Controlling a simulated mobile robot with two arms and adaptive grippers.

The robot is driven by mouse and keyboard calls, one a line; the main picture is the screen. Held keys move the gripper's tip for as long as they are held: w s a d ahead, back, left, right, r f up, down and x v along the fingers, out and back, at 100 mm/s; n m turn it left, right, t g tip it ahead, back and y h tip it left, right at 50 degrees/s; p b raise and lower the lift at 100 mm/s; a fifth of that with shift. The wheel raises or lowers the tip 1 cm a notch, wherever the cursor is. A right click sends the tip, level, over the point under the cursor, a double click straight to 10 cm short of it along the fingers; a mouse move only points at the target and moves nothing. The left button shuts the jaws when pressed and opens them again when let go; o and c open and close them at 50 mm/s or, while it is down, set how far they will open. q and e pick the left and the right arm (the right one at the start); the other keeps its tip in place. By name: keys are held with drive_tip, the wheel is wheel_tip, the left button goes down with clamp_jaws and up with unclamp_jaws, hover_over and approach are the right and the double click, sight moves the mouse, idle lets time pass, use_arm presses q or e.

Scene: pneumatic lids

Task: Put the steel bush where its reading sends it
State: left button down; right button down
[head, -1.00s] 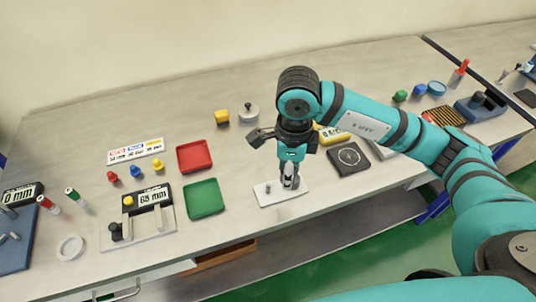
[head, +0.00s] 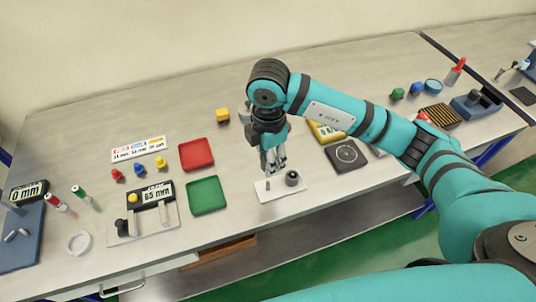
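A short dark grey ring, which looks like the steel bush (head: 292,179), stands upright on a white plate (head: 283,191) near the table's front edge. A small grey pin stands on the plate's left part. My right gripper (head: 273,168) points down just above the plate, left of the bush and apart from it. Its fingers are small and overlap, so their opening is unclear. A gauge (head: 157,194) on a pale base reads about 65 mm. A card (head: 138,149) with red, blue and yellow labels and mm values lies behind it. My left gripper is out of view.
A red tray (head: 196,153) and a green tray (head: 206,195) are empty left of the plate. Red, blue and yellow pegs stand by the card. A yellow block (head: 222,115) stands behind. A dark square device (head: 346,156) lies to the right, under my arm.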

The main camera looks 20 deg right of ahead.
sight(268, 181)
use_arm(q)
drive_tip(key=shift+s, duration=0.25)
use_arm(e)
drive_tip(key=shift+m, duration=0.4)
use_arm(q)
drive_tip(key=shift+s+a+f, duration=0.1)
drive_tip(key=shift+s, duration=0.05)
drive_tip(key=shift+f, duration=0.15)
use_arm(e)
drive_tip(key=shift+f, duration=0.15)
